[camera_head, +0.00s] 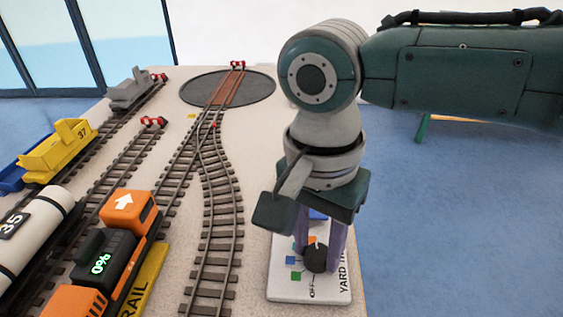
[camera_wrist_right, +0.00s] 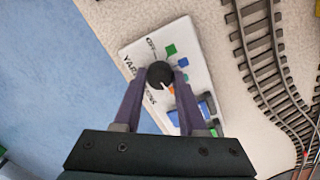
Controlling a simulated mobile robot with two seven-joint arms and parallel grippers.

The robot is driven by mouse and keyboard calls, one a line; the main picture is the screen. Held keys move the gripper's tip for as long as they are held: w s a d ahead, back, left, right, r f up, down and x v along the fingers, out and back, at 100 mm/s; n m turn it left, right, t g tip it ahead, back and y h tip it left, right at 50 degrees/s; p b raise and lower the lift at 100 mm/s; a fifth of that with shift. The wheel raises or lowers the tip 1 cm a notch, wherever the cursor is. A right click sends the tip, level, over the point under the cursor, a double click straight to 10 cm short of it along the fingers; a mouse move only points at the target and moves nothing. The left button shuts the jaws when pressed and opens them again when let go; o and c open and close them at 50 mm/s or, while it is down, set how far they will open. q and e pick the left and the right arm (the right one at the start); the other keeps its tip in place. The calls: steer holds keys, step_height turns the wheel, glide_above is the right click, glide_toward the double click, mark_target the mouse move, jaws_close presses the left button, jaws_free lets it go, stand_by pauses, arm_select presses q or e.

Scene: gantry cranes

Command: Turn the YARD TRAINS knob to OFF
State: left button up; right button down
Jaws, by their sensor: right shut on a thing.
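The YARD TRAINS panel (camera_head: 285,286) is a white plate at the table's right front edge, and it also shows in the right wrist view (camera_wrist_right: 199,52). Its black round knob (camera_head: 315,259) stands on it, with blue and green squares beside it and OFF lettering near its front side. In the right wrist view the knob (camera_wrist_right: 159,74) sits between the fingertips, with a small orange mark near it. My right gripper (camera_head: 320,252) points down over the panel, its purple fingers shut on the knob. Part of the YARD TRAINS lettering is hidden by the fingers. My left gripper is not in view.
Model tracks (camera_head: 218,220) run left of the panel to a dark turntable (camera_head: 250,88). An orange and black locomotive (camera_head: 106,256), a white tank wagon (camera_head: 32,232) and a yellow wagon (camera_head: 58,152) stand at the left. Blue floor (camera_head: 460,230) lies beyond the table's right edge.

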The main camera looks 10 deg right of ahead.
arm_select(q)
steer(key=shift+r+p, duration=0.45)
arm_select(e)
steer(key=shift+r, duration=0.15)
steer(key=n+p, duration=0.3)
steer(key=p, duration=0.2)
steer(key=shift+s+r+p, duration=0.15)
steer(key=shift+p, duration=0.2)
steer(key=n+p, duration=0.1)
steer(key=n, duration=0.2)
steer(key=shift+f, duration=0.2)
steer(key=n+p, duration=0.1)
steer(key=n, duration=0.5)
steer(key=shift+t, duration=0.3)
steer(key=n+p, duration=0.1)
steer(key=n, duration=0.4)
steer(key=shift+d+n, duration=0.1)
steer(key=shift+n, duration=0.2)
steer(key=n, duration=0.4)
steer(key=shift+n+p, duration=0.3)
steer(key=shift+p, duration=0.1)
steer(key=n, duration=0.5)
steer(key=shift+f, duration=0.1)
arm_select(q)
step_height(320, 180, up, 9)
arm_select(e)
steer(key=shift+n+y, duration=0.3)
steer(key=shift+n, duration=1.9)
